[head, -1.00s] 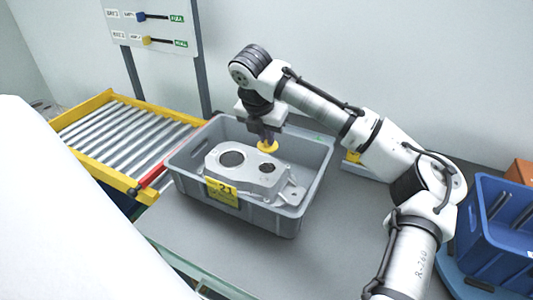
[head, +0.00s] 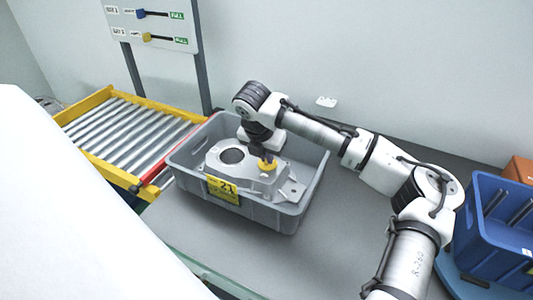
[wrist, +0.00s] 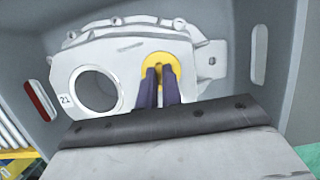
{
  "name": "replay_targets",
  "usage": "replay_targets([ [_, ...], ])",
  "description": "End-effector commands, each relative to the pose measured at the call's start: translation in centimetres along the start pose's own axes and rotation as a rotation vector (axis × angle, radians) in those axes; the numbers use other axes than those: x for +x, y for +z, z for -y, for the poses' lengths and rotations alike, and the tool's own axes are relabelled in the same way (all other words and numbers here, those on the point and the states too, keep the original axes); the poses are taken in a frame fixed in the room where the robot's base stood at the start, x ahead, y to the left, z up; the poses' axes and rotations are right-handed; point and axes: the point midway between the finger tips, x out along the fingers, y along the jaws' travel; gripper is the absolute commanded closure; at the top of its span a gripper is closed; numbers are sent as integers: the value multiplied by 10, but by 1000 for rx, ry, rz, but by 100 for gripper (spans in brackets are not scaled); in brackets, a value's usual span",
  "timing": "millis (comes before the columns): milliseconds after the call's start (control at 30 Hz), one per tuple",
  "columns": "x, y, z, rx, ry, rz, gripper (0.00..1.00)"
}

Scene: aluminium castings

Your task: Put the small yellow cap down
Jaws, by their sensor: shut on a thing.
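The small yellow cap (head: 267,165) is at the right-hand part of the grey casting's top, where the smaller bore showed earlier. My gripper (head: 268,154) is above it, fingers pointing down and shut on the cap. In the wrist view the dark fingertips (wrist: 160,92) are close together at the middle of the round yellow cap (wrist: 166,63). The cap covers the smaller bore; whether it is seated in it or just above it I cannot tell. The casting (head: 238,180) lies in the grey crate (head: 262,217); its larger round bore (wrist: 97,88) is open.
A yellow-framed roller conveyor (head: 128,135) is at left, a blue bin (head: 500,230) at right. A board with sliders (head: 155,25) stands behind.

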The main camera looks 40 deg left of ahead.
Motion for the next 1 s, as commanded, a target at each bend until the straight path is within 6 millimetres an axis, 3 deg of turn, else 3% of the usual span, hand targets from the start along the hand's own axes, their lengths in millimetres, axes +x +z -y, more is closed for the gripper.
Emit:
replay_targets([
  [67, 3, -1, 0, -1, 0, -1, 100],
  [100, 2, -1, 0, -1, 0, 0, 88],
  [233, 2, -1, 0, -1, 0, 0, 72],
  [667, -9, 1, 0, -1, 1, 1, 72],
  [1000, -79, 0, -1, -1, 2, 2, 72],
])
